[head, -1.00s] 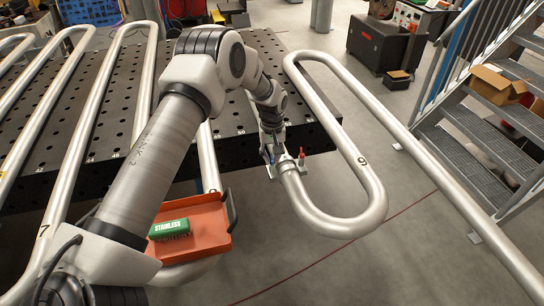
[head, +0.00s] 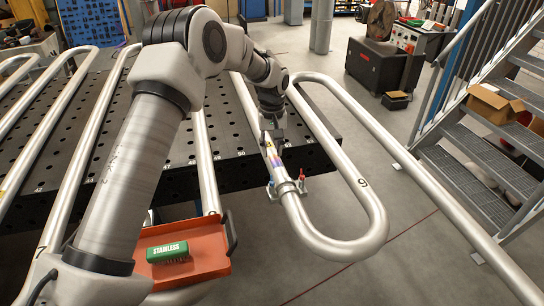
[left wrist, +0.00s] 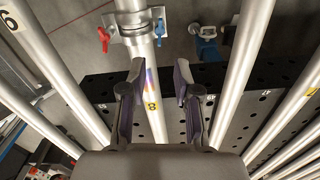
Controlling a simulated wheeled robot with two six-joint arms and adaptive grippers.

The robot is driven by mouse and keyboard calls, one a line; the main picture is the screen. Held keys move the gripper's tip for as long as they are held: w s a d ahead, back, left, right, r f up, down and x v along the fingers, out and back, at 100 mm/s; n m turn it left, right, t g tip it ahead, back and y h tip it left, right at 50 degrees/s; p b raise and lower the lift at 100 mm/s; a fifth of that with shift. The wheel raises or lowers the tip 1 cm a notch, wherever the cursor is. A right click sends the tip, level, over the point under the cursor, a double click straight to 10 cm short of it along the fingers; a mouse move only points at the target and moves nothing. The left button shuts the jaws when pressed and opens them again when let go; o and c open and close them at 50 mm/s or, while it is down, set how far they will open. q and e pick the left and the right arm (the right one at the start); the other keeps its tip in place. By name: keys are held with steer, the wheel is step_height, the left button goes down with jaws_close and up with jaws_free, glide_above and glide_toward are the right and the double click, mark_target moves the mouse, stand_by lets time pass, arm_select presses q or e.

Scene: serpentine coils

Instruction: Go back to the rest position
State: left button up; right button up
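A tube with a rainbow-coloured band (left wrist: 151,80) and a yellow label runs beneath the gap. My right gripper is not in view.
An orange tray (head: 212,262) holds a green block labelled STAINLESS (head: 167,252) at the table's front. More coil tubes (head: 70,165) lie across the table on the left. Metal stairs (head: 475,165) with a cardboard box (head: 493,104) stand at right. Grey floor is open between.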

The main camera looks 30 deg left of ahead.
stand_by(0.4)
arm_select(q)
steer(key=s+d+f+m+g+b, duration=0.1)
steer(key=s+d+f+g+b, duration=0.25)
steer(key=s+f, duration=0.75)
steer(key=s+d+f+m+g+b, duration=0.15)
steer(key=s+d+f, duration=0.5)
steer(key=f, duration=0.85)
steer(key=s+d+f+m+t+b, duration=0.1)
steer(key=s+d+f+m+t, duration=0.1)
steer(key=s, duration=0.8)
steer(key=s+d+f+m+t+b, duration=0.1)
steer(key=s+d+f+m+t, duration=0.1)
steer(key=s, duration=0.7)
step_height(320, 180, down, 2)
steer(key=shift+s+m+t, duration=0.35)
steer(key=shift+m+t, duration=0.15)
steer(key=shift+m, duration=0.05)
